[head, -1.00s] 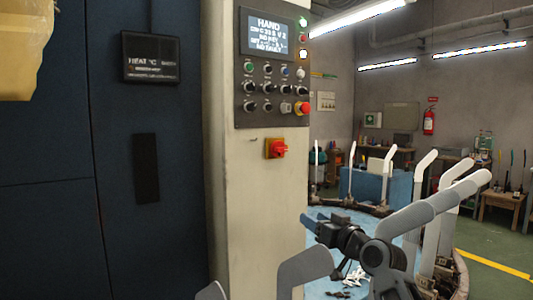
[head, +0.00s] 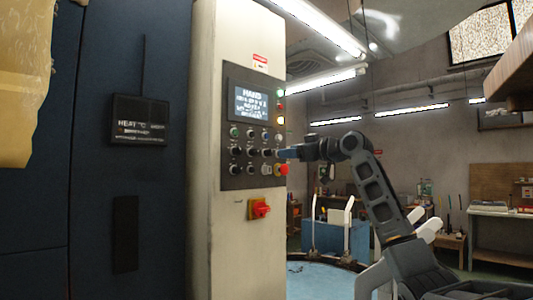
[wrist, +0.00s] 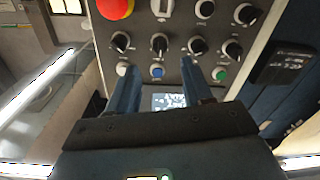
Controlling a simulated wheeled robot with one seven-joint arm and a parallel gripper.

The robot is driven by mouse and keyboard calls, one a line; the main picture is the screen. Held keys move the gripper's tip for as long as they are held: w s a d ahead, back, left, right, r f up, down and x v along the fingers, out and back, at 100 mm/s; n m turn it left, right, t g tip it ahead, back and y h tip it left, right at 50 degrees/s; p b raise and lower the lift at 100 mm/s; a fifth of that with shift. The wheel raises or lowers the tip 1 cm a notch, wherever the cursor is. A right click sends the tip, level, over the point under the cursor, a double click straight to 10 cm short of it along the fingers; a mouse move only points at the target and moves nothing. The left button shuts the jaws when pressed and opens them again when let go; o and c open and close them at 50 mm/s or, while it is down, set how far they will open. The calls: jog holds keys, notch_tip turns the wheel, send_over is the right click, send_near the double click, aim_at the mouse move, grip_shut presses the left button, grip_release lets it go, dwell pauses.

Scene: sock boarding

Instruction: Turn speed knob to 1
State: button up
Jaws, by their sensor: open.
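The control panel (head: 254,130) stands on the cream column, with a lit screen headed HAND, small buttons and rows of black knobs. Its labels are too small to read, so I cannot tell which knob is the speed knob. My gripper (head: 284,154) is at the panel's right edge, level with the upper knob row. In the wrist view the panel appears upside down. My open blue fingers (wrist: 158,76) straddle a blue button (wrist: 157,72) there, with a knob (wrist: 159,43) just beyond the tips. Other knobs (wrist: 121,42) and (wrist: 198,46) flank it. Nothing is held.
A red emergency stop (head: 281,169) sits at the panel's lower right corner, close below my gripper. A red rotary switch (head: 259,208) is lower on the column. A dark blue machine door (head: 100,220) stands left. White curved forms (head: 348,215) stand behind.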

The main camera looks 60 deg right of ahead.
aim_at(269, 153)
jog(key=w+p, duration=0.1)
jog(key=w, duration=0.2)
jog(key=w+d, duration=0.1)
jog(key=w, duration=0.3)
jog(key=shift+w+d+p, duration=0.1)
jog(key=shift+d+p, duration=0.1)
jog(key=shift+p, duration=0.2)
jog(key=shift+c, duration=0.4)
grip_shut()
